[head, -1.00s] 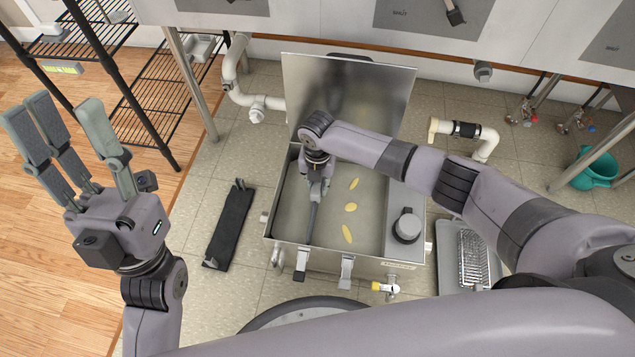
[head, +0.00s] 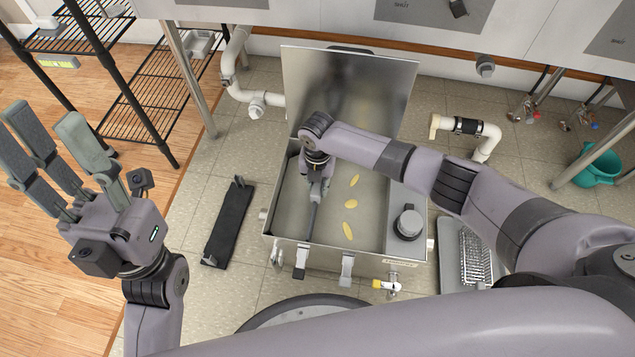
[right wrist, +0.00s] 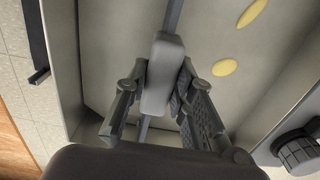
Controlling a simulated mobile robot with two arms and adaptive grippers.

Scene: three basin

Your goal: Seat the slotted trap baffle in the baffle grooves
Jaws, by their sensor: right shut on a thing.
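My right gripper (head: 317,180) is down inside the open steel trap box (head: 268,245). It is shut on the grey block-like grip (right wrist: 165,75) of a thin grey piece, apparently the slotted trap baffle (head: 312,218). In the right wrist view the fingers lie either side of the grip, and a narrow strip runs out beyond it. The baffle shows almost edge-on, running toward the box's front wall. I cannot make out its slots or the baffle grooves, nor tell whether it sits in them. My left gripper (head: 75,165) is open and empty, fingers raised, outside the box at the left.
The box's lid (head: 350,90) stands open at the back. Yellow pieces (head: 348,231) lie on the box floor, and a grey round-capped part (head: 408,223) is at its right. A black bar (head: 229,222) lies left of the box; a wire basket (head: 474,255) is at the right.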

